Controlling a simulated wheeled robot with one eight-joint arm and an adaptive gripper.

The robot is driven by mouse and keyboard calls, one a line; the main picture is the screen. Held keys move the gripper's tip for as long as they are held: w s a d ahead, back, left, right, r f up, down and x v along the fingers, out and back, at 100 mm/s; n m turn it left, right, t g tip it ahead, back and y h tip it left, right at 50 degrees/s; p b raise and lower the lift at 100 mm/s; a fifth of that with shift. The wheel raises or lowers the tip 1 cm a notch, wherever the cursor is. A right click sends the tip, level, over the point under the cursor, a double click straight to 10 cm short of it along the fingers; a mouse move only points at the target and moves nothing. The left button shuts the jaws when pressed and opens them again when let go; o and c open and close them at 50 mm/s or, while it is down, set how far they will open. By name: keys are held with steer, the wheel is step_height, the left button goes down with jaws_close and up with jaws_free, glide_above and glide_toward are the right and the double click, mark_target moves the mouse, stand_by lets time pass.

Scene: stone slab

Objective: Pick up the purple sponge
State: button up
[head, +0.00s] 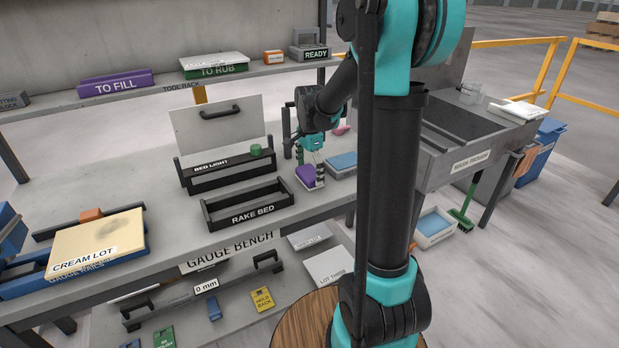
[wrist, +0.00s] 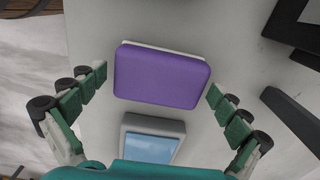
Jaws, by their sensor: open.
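The purple sponge (head: 307,175) lies on the grey bench top, right of the box labelled RAKE BED. It has a pale layer underneath. In the wrist view the purple sponge (wrist: 162,76) lies flat between my gripper's spread fingers, with a gap on each side. My gripper (head: 310,165) is open and points down at the sponge in the head view; its fingers cover part of the sponge there. In the wrist view my gripper (wrist: 158,88) has nothing in its fingers.
A grey block with a blue top (head: 342,164) lies close to the sponge; it shows in the wrist view too (wrist: 150,138). The black RAKE BED box (head: 248,208) stands to the left. A green round item (head: 256,150) and a pink item (head: 341,130) are further back.

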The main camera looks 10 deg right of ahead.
mark_target(310, 172)
steer(key=c, duration=0.8)
steer(key=shift+r, duration=0.2)
step_height(310, 172, up, 20)
steer(key=shift+f, duration=0.15)
